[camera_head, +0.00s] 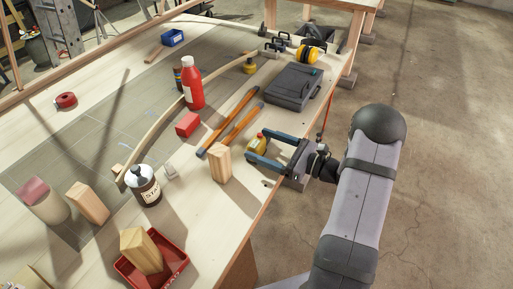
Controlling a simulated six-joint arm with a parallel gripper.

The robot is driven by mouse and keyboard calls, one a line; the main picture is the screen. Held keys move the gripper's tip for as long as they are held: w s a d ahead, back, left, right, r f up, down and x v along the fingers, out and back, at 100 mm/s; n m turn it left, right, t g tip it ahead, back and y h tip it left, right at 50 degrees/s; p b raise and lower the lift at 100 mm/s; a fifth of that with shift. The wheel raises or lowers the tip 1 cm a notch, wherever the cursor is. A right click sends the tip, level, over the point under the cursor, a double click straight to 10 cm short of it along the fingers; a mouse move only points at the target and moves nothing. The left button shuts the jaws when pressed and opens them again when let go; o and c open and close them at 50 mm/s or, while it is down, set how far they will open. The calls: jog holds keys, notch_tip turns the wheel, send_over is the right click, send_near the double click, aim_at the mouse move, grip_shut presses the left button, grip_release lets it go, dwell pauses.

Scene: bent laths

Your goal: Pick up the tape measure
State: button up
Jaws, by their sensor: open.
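A small yellow block-like thing (257,142) with a dark reddish patch, which looks like the tape measure, sits on the workbench near its right edge. My gripper (258,147) reaches in from the right, with its two blue fingers open. The yellow thing shows between the fingertips. I cannot tell whether either finger touches it. Part of it is hidden by the fingers.
Orange-handled tools (232,126) lie just behind, and a wooden block (221,164) stands to the front left. A dark grey case (295,87) lies farther back.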

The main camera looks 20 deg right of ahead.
aim_at(251, 140)
jog(key=shift+p+x, duration=1.2)
jog(key=shift+x, duration=1.95)
jog(key=c, duration=1.4)
jog(key=shift+c, duration=0.2)
notch_tip(251, 140, up, 10)
jog(key=b, duration=0.1)
